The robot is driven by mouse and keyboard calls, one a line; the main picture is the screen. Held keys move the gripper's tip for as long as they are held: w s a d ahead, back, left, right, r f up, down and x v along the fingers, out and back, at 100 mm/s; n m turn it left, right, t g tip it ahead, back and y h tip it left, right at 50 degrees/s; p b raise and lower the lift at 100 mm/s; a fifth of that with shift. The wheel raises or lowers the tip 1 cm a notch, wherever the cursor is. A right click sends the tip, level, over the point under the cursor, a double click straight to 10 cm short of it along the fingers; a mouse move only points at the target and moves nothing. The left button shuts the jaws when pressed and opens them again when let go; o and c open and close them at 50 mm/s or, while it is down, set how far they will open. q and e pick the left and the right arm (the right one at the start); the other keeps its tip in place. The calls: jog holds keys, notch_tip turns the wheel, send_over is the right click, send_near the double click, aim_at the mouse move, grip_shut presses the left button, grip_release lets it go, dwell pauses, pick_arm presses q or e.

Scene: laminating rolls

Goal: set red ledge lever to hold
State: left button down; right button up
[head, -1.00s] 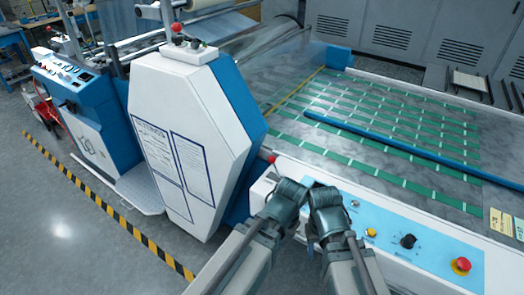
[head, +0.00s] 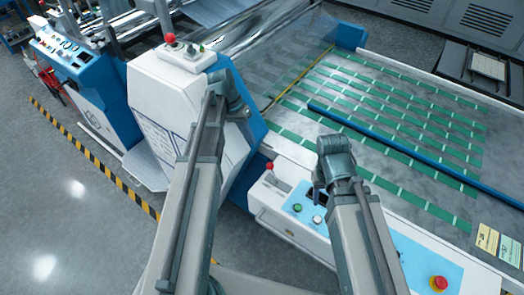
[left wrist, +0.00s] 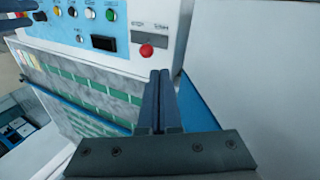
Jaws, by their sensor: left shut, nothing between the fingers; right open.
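The red ledge lever has a round red knob (head: 269,165) on the white ledge at the left end of the blue control panel in the head view. In the left wrist view its red knob (left wrist: 146,50) stands before small labels, too blurred to read. Its shaft is hidden there. My left gripper (left wrist: 160,78) is shut and empty, its tips below the knob in that picture and apart from it. In the head view my left gripper (head: 236,104) is up against the white housing in the picture, its fingers hidden. My right gripper (head: 332,165) is over the panel, fingers mostly hidden.
Another red knob (head: 171,38) stands on top of the white housing (head: 160,85). The panel (head: 408,262) carries buttons and a red emergency stop (head: 438,283). Behind it lies the bed with green strips (head: 390,130) and a blue bar (head: 400,155).

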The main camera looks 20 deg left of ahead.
aim_at(272, 167)
pick_arm(q)
jog(key=shift+f, duration=0.1)
pick_arm(e)
jog(key=shift+f, duration=0.1)
notch_tip(272, 167, down, 9)
jog(key=b, duration=0.9)
jog(key=shift+f, duration=0.1)
pick_arm(q)
jog(key=x, duration=1)
jog(key=shift+s+d, duration=0.1)
pick_arm(e)
jog(key=shift+r, duration=0.2)
pick_arm(q)
jog(key=d+y+p, duration=0.1)
jog(key=s+d+r+t+y+p, duration=0.1)
jog(key=d, duration=0.1)
jog(key=s+d+r+y+p, duration=0.1)
jog(key=y+p, duration=0.1)
jog(key=shift+d+r, duration=0.2)
jog(key=shift+r, duration=0.05)
jog(key=s+d+t+y+b, duration=0.1)
jog(key=s+d+y, duration=0.1)
jog(key=d, duration=0.4)
jog(key=shift+f+t+y, duration=0.15)
jog(key=shift+t+y, duration=0.15)
jog(key=shift+y, duration=0.2)
pick_arm(e)
notch_tip(272, 167, up, 3)
jog(key=shift+a, duration=0.15)
